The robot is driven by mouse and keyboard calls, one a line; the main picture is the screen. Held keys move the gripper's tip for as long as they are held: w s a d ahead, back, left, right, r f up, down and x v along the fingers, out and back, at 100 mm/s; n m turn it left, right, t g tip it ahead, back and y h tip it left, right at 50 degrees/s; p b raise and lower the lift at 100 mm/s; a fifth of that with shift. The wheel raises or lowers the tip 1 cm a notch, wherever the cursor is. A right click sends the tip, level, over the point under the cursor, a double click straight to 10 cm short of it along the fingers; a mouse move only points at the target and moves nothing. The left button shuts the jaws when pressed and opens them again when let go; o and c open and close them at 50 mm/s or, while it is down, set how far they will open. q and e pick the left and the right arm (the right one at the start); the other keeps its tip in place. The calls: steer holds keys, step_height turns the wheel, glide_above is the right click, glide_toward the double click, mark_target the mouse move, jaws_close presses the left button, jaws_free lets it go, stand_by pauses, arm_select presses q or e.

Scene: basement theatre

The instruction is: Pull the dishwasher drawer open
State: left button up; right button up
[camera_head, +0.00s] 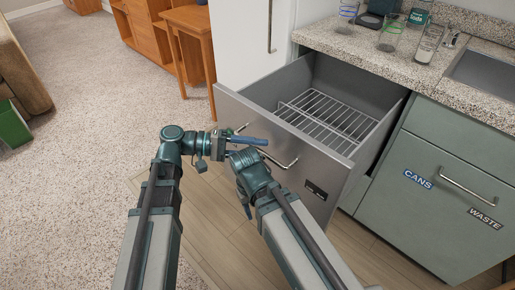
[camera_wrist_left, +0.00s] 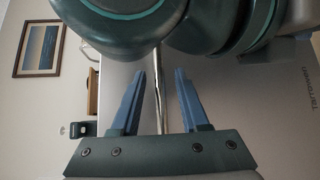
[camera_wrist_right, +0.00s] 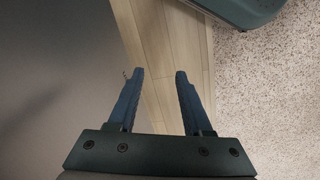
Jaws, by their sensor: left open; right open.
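The dishwasher drawer (camera_head: 318,185) is a grey metal drawer, pulled well out from under the counter, with its wire rack (camera_head: 328,118) showing inside. Its bar handle (camera_head: 285,165) runs across the front and is partly hidden by my arms. My left gripper (camera_head: 250,141) is at the drawer front by the handle. In the left wrist view the handle bar (camera_wrist_left: 159,90) passes between its open fingers, apart from both. My right gripper (camera_wrist_right: 158,95) is open and empty, pointing down beside the drawer front over the floor. In the head view my right wrist mostly hides it.
A speckled counter (camera_head: 370,50) with glasses and a sink (camera_head: 485,72) is above. A green cabinet labelled CANS and WASTE (camera_head: 440,190) is at right. A wooden table (camera_head: 188,22) stands behind the drawer.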

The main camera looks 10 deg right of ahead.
arm_select(q)
steer(key=w+a+r+p, duration=0.1)
steer(key=a, duration=1.2)
steer(key=shift+w+r+p, duration=0.35)
steer(key=shift+w+r, duration=0.05)
